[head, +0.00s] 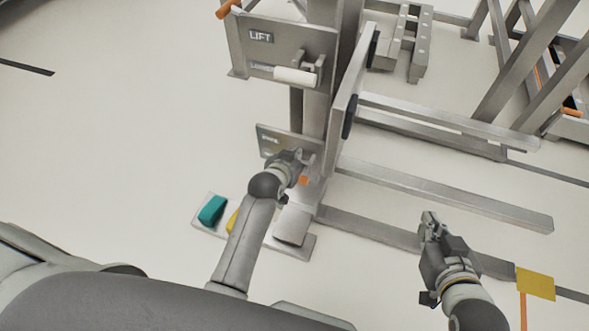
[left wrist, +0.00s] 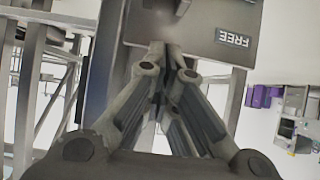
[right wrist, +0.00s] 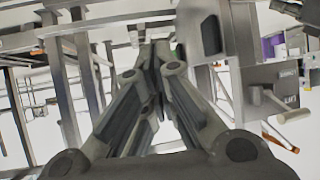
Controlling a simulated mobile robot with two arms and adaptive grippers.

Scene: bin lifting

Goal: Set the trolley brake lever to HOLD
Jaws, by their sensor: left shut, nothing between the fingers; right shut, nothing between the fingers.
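The trolley's lower plate (head: 268,143) is on the mast in the head view, with small labels too blurred to read there. In the left wrist view a plate (left wrist: 205,22) fills the top and carries a FREE label (left wrist: 234,38), seen upside down. My left gripper (head: 302,157) is shut and empty, its tips close against this plate; contact cannot be told. The brake lever cannot be made out clearly; my left gripper covers part of the plate. A small orange patch (head: 304,181) shows just below that gripper. My right gripper (head: 430,218) is shut and empty, apart at the right.
Above is a LIFT panel (head: 280,52) with a white handle (head: 295,76). Teal (head: 212,209) and yellow (head: 232,219) pedals lie on the base below. A vertical plate (head: 347,90) stands right of the mast. Metal rails (head: 440,195) run right.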

